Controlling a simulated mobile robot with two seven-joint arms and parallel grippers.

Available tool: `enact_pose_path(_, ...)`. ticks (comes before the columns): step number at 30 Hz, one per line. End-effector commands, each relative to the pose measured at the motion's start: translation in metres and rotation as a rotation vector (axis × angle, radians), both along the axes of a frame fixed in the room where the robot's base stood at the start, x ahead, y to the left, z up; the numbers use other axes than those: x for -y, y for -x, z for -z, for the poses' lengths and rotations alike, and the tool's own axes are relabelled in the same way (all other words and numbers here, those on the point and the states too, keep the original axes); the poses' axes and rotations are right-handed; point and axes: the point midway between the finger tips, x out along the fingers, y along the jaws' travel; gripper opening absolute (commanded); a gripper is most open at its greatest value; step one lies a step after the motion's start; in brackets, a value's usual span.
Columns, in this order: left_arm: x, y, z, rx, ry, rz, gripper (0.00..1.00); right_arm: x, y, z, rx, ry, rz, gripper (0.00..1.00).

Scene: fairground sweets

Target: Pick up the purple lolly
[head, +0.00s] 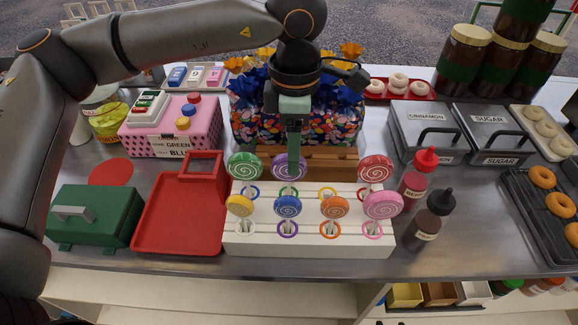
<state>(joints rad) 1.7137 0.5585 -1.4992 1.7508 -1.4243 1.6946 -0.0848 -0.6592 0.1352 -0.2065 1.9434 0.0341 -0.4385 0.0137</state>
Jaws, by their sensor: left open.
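The purple lolly (283,168) is a round swirled sweet, second from left in the back row of a white stepped stand (308,252). My left gripper (293,158) reaches down from above at this lolly, with a greenish finger overlapping its disc in the picture. The gripper is open. I cannot tell whether the finger touches the lolly, and the other finger is not clearly seen. My right gripper is not in view.
Close by stand a green lolly (245,166), a red lolly (376,168) and a blue lolly (287,206). A colourful flower-topped box (345,125) is behind. Sauce bottles (428,222) stand at right. A red tray (180,238) is at left.

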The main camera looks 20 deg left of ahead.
Motion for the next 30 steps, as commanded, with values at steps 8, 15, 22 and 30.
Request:
enact_pose_path(8,-0.002,0.004,0.031,-0.002,-0.001,0.001,0.57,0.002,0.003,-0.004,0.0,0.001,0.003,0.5)
enact_pose_path(15,-0.001,0.003,0.054,0.0,0.001,0.001,0.57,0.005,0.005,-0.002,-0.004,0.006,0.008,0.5)
enact_pose_path(22,-0.001,0.003,0.055,0.0,0.001,0.001,0.54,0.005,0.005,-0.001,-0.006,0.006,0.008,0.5)
enact_pose_path(30,-0.001,0.003,0.054,0.001,0.002,0.001,0.24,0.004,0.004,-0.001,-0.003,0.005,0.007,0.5)
